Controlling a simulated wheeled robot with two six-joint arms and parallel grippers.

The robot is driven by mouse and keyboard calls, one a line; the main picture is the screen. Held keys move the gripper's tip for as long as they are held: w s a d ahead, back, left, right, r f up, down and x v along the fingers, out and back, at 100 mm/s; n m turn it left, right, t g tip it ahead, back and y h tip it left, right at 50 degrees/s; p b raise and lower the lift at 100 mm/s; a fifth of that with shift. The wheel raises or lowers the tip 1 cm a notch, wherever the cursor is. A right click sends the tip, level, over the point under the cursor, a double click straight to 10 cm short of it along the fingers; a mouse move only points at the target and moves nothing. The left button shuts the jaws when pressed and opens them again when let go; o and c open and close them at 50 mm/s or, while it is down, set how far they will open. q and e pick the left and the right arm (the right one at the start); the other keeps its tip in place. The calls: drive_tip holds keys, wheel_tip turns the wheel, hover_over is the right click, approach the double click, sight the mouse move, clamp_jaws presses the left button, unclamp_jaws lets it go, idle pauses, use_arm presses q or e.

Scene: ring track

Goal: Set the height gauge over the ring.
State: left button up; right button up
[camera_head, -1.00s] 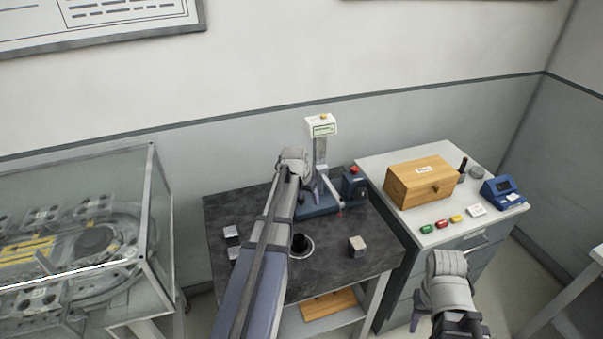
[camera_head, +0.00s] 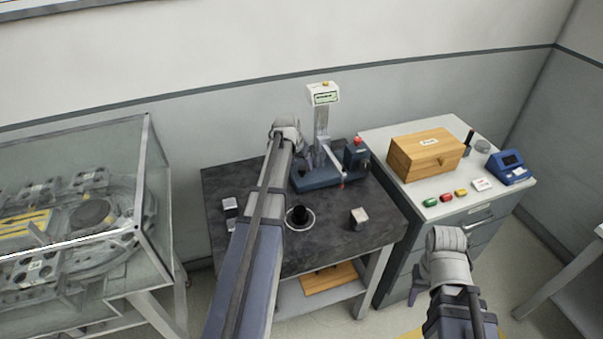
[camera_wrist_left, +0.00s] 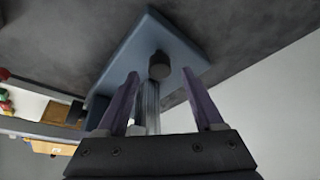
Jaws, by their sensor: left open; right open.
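The height gauge (camera_head: 321,132) stands upright on the dark table, with a blue base (camera_head: 320,180), a metal column and a white display head (camera_head: 323,95). The ring (camera_head: 289,223) lies flat nearer the front, around a black round piece (camera_head: 299,215). The gauge stands behind the ring, apart from it. My left gripper (camera_wrist_left: 160,73) is open; in the left wrist view its purple fingers stand either side of the gauge's column, with the base beyond. The head view mostly hides these fingers behind my wrist. My right gripper (camera_head: 413,293) is open, low before the drawer cabinet, partly hidden by its wrist.
Metal blocks (camera_head: 359,218) sit on the dark table (camera_head: 340,250). A blue device with a red knob (camera_head: 357,155) stands close right of the gauge. The cabinet top holds a wooden box (camera_head: 426,155) and small items. A glass case (camera_head: 75,185) stands left.

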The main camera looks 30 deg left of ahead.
use_arm(q)
drive_tip(key=shift+b+x, duration=0.6)
drive_tip(key=shift+x, duration=0.6)
drive_tip(key=shift+r, duration=0.1)
clamp_jaws()
drive_tip(key=shift+s, duration=0.1)
idle(0.4)
